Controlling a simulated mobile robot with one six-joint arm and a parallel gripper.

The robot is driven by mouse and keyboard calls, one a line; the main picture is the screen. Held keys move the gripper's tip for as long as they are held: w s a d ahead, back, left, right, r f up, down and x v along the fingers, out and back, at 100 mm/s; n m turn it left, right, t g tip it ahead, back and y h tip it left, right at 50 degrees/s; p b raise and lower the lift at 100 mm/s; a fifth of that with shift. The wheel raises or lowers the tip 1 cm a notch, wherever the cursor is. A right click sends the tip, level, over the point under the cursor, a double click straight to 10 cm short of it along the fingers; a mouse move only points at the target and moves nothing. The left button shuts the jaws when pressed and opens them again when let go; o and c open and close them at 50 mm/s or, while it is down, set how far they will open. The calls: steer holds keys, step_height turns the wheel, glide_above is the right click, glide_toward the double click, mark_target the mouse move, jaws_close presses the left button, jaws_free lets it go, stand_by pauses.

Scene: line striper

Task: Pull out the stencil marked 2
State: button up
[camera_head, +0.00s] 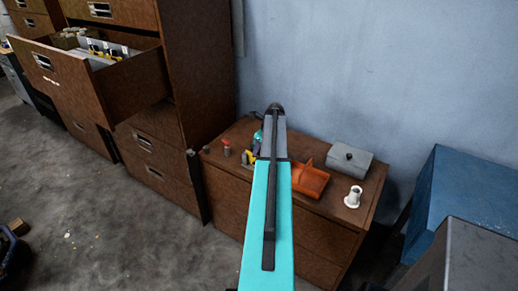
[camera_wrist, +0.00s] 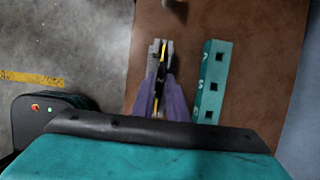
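In the wrist view the two purple fingers of my gripper (camera_wrist: 161,50) close from both sides on a thin yellow-and-black piece (camera_wrist: 158,88). I cannot read a number on it. A teal strip with several dark square holes (camera_wrist: 211,100) lies to the right of the fingers, apart from them, with faint pale marks on its left side. I cannot tell which thing is the stencil marked 2. In the head view my teal arm hides the gripper. An open drawer (camera_head: 130,84) at upper left holds several upright pale sheets with dark and yellow tabs (camera_head: 97,50).
A blue block (camera_head: 470,190) stands at right. The floor at left is mostly clear.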

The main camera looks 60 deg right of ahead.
jaws_close()
steer(key=shift+r+p, duration=0.55)
steer(key=shift+r, duration=0.3)
stand_by(0.6)
step_height(320, 180, up, 8)
steer(key=p, duration=0.4)
stand_by(1.7)
stand_by(0.3)
